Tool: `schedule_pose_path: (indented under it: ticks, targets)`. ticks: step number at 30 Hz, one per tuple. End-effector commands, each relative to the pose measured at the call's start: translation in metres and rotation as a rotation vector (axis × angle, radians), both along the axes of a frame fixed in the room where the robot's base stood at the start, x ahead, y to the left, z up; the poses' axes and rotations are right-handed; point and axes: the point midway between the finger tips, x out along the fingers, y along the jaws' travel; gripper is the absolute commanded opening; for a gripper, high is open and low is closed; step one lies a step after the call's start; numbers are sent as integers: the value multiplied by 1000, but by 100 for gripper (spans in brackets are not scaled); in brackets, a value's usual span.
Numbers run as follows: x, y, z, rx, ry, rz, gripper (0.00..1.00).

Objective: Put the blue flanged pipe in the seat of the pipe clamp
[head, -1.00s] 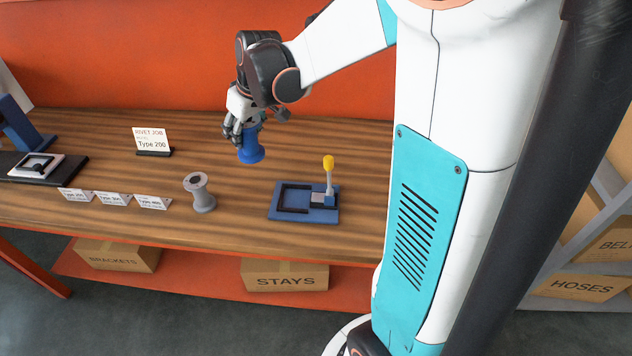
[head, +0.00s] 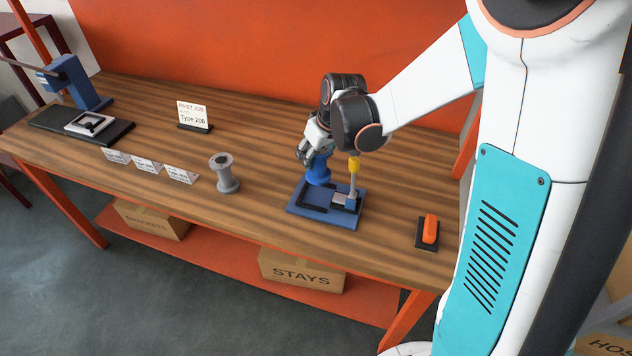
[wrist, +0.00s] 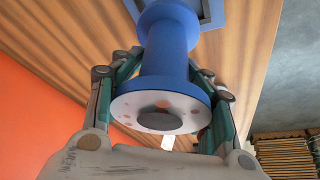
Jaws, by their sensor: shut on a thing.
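The blue flanged pipe (head: 319,171) is upright in my gripper (head: 313,157), just behind the far edge of the pipe clamp in the head view. In the wrist view the pipe (wrist: 166,58) sits between both fingers of my gripper (wrist: 164,98), its near flange facing the camera. The pipe clamp (head: 347,218) is a flat blue base with a black bracket, a small grey-blue block and an upright yellow-tipped handle (head: 354,164). Part of the clamp (wrist: 211,14) shows beyond the pipe's far end. I cannot tell whether the pipe touches the clamp.
A grey flanged pipe (head: 225,175) stands left of the clamp. An orange item on a black base (head: 429,231) lies to the right. Label cards (head: 147,165) and a sign (head: 193,115) stand further left. The bench (head: 262,207) is clear between the grey pipe and the clamp.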

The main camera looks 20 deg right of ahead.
Motion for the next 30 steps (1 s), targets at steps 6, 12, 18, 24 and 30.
schedule_pose_path:
  ticks: [6,12,18,24,30]
  targets:
    - [0,0,-37,0,0,0,3]
    - [0,0,-46,0,0,0,3]
    - [0,0,-71,0,0,0,3]
    - [0,0,-86,0,0,0,3]
    - [0,0,-85,0,0,0,3]
